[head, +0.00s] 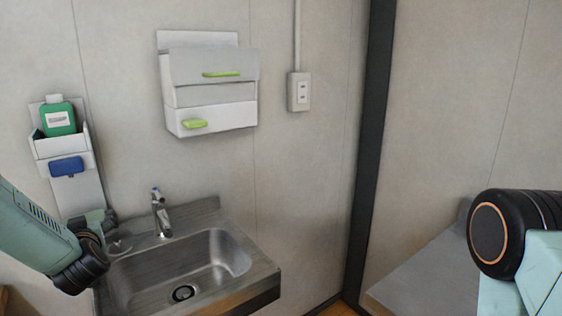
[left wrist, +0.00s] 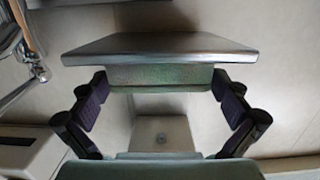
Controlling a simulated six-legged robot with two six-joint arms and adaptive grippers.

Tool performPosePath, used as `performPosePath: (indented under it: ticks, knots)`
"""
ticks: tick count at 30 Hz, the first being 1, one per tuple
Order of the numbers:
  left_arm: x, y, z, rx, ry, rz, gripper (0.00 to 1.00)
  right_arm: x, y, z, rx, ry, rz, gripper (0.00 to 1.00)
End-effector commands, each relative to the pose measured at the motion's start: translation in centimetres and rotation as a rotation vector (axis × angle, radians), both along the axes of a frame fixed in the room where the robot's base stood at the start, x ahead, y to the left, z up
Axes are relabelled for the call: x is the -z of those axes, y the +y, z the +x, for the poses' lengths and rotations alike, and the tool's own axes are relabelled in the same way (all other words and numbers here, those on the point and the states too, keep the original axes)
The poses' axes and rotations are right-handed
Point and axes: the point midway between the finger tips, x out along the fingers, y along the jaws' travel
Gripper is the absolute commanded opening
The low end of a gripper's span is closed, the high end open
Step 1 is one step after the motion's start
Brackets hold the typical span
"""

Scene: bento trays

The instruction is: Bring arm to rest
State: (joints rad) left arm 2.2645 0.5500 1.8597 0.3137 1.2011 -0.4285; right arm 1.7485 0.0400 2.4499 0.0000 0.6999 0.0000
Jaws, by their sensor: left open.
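My left arm comes in from the left in the head view, and its gripper (head: 110,228) is small, beside the left rim of the steel sink (head: 262,268). In the left wrist view my left gripper (left wrist: 160,90) has its dark fingers spread wide apart at both sides. I see nothing held between them.
A tap (head: 160,215) stands behind the basin. A green bottle (head: 58,117) and a blue item (head: 67,167) sit on a wall holder at the left. A white dispenser box (head: 212,110) and a socket (head: 299,92) are on the wall. A grey surface (head: 425,280) lies at the lower right.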

Motion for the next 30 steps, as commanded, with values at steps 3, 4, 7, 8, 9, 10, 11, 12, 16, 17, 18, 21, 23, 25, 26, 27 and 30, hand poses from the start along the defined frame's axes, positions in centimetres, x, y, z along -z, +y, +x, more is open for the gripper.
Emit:
performPosePath:
  ticks: [3,4,7,8,9,10,11,12,16,17,18,21,23,25,26,27,30]
  knots:
    - [-0.7,-1.2,-1.3,0.001,-0.002,0.000,1.00,-0.4,0.0,0.1,0.000,-0.002,0.000,0.00]
    - [-0.7,-1.5,-1.7,0.002,-0.002,0.000,1.00,-0.5,0.0,0.1,0.000,-0.002,0.000,0.00]
    - [-1.0,-2.5,-2.8,0.001,-0.002,0.000,1.00,-0.6,0.0,0.1,0.000,-0.002,0.000,0.00]
    - [-1.0,-2.8,-3.2,0.001,-0.001,0.000,1.00,-0.6,0.0,0.1,0.000,-0.002,0.000,0.00]
    - [-1.1,-3.2,-3.7,0.001,-0.001,0.000,1.00,-0.7,0.0,0.1,0.000,-0.002,0.000,0.00]
    - [-1.2,-3.5,-4.0,0.001,-0.002,0.000,1.00,-0.7,0.0,0.1,0.000,-0.001,0.000,0.00]
    - [-1.2,-3.8,-4.4,0.001,-0.001,0.000,1.00,-0.7,0.0,0.1,0.000,-0.001,0.000,0.00]
    - [-1.4,-4.2,-4.8,0.002,-0.003,0.001,1.00,-0.8,0.0,0.1,0.000,-0.001,0.000,0.00]
    - [-1.6,-5.3,-6.2,0.001,-0.002,0.001,1.00,-0.8,0.0,0.1,0.000,-0.001,0.000,0.00]
    - [-1.6,-5.5,-6.5,0.001,-0.001,0.000,1.00,-0.8,0.0,0.1,0.000,-0.002,0.000,0.00]
    - [-1.7,-5.8,-6.8,0.001,-0.002,0.002,1.00,-0.8,0.0,0.1,0.000,-0.002,0.000,0.00]
    - [-1.9,-6.6,-7.8,0.002,-0.003,0.003,1.00,-0.9,0.0,0.1,0.000,-0.002,0.000,0.00]
    - [-1.8,-6.1,-7.4,-0.003,-0.006,0.000,1.00,-0.8,0.0,0.1,0.000,-0.002,0.000,0.00]
    - [-1.7,-5.5,-6.6,-0.004,-0.006,0.001,1.00,-0.8,0.0,0.1,0.000,-0.002,0.000,0.00]
    - [-1.6,-5.3,-6.4,-0.005,-0.007,0.000,1.00,-0.8,0.0,0.1,0.000,-0.002,0.000,0.00]
    - [-1.5,-4.9,-5.9,-0.004,-0.006,-0.001,1.00,-0.8,0.0,0.1,0.000,-0.002,0.000,0.00]
    - [-1.3,-4.0,-4.9,-0.002,-0.006,0.001,1.00,-0.7,0.0,0.1,0.000,-0.001,0.000,0.00]
